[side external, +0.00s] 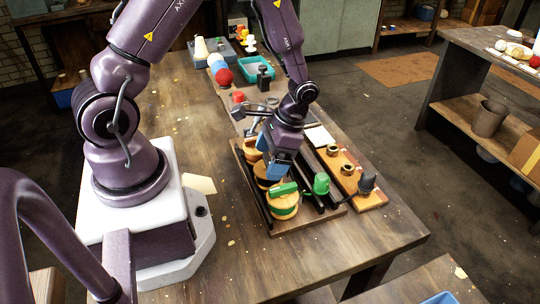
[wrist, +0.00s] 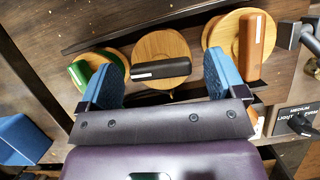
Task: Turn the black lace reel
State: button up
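The black lace reel is a round wooden disc (wrist: 165,46) with a black bar handle (wrist: 160,69) across it, in the middle of three reels in the wrist view. In the side external view its wooden disc (side external: 262,182) is partly hidden behind my gripper (side external: 277,172). In the wrist view my gripper (wrist: 160,78) is open and empty. Its two blue fingers stand apart, one to each side of the black handle. I cannot tell its exact height above the reel.
A reel with a green handle (side external: 284,188) is nearest the front; one with a brown handle (wrist: 251,45) is on the other side. The reels sit in a dark-railed wooden tray (side external: 297,227). A green spool (side external: 321,184) and an orange board (side external: 366,197) lie to the right.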

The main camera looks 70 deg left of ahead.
jog(key=v, duration=1.3)
jog(key=s+d+r+t, duration=0.2)
jog(key=s+r+t, duration=0.3)
jog(key=r, duration=0.3)
jog(key=s+d+r+n+t, duration=0.1)
jog(key=s+d+r+t, duration=0.2)
jog(key=s+r+t, duration=0.2)
jog(key=v, duration=0.3)
jog(key=shift+s, duration=0.4)
jog(key=shift+r, duration=0.1)
jog(key=shift+c, duration=0.4)
